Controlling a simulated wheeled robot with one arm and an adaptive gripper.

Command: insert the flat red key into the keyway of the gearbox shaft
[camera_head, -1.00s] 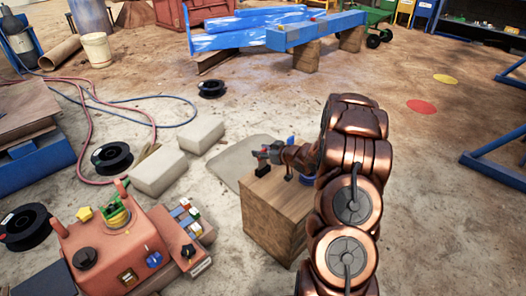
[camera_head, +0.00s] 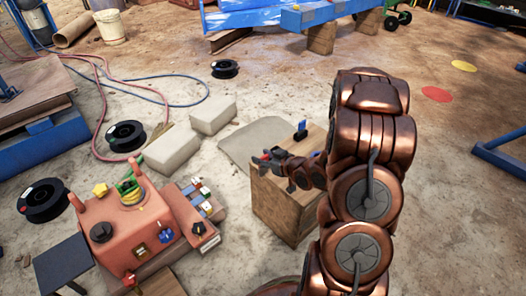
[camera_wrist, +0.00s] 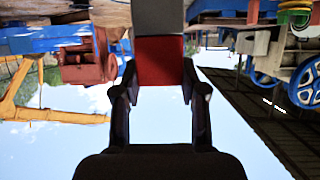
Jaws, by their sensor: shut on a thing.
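My gripper (camera_head: 264,163) is above the near edge of a wooden block and points left in the head view. In the wrist view, my gripper (camera_wrist: 158,88) is shut on the flat red key (camera_wrist: 159,60), whose broad red face fills the space between the fingers. A grey piece lies directly beyond the red face; I cannot tell whether it belongs to the key. In the head view only a small red spot shows at the fingertips. An orange-red gearbox-like housing (camera_head: 126,232) stands at lower left, apart from my gripper. I cannot make out its shaft's keyway.
The wooden block (camera_head: 285,208) carries small blue pieces (camera_head: 301,130). Black spools (camera_head: 125,136), hoses and a dark stand (camera_head: 64,262) are at left.

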